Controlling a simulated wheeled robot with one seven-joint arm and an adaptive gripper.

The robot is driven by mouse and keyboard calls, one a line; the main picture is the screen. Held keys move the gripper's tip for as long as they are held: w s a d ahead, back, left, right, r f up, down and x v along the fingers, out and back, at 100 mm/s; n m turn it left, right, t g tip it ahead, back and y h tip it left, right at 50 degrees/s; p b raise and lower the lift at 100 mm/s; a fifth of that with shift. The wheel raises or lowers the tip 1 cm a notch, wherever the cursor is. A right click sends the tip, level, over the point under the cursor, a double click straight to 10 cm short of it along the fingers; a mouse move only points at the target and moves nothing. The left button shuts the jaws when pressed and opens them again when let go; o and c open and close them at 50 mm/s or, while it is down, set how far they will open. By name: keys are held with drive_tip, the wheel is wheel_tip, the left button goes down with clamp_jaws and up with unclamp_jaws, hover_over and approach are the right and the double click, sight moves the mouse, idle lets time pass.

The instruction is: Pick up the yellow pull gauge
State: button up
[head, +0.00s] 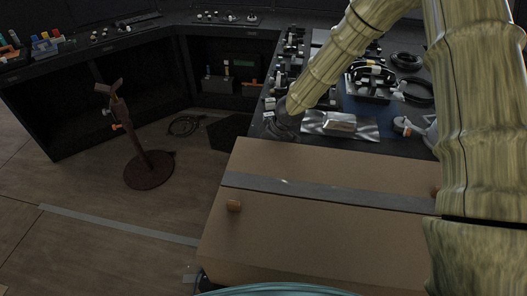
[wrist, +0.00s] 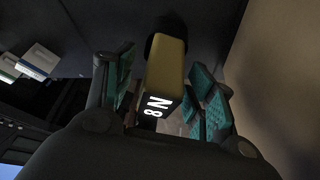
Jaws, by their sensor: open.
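The yellow pull gauge (wrist: 166,68) shows in the wrist view as a blocky yellow body with a dark end face marked "8N". It lies between the teal-padded fingers of my gripper (wrist: 160,92), which are apart on either side of it. I cannot tell whether either pad touches it. In the head view my arm reaches down to the dark counter behind the cardboard box, and I cannot make out the gauge there.
A large taped cardboard box (head: 330,215) stands in front of the counter.

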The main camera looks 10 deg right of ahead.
clamp_jaws()
idle(0.3)
drive_tip(key=shift+w, duration=0.1)
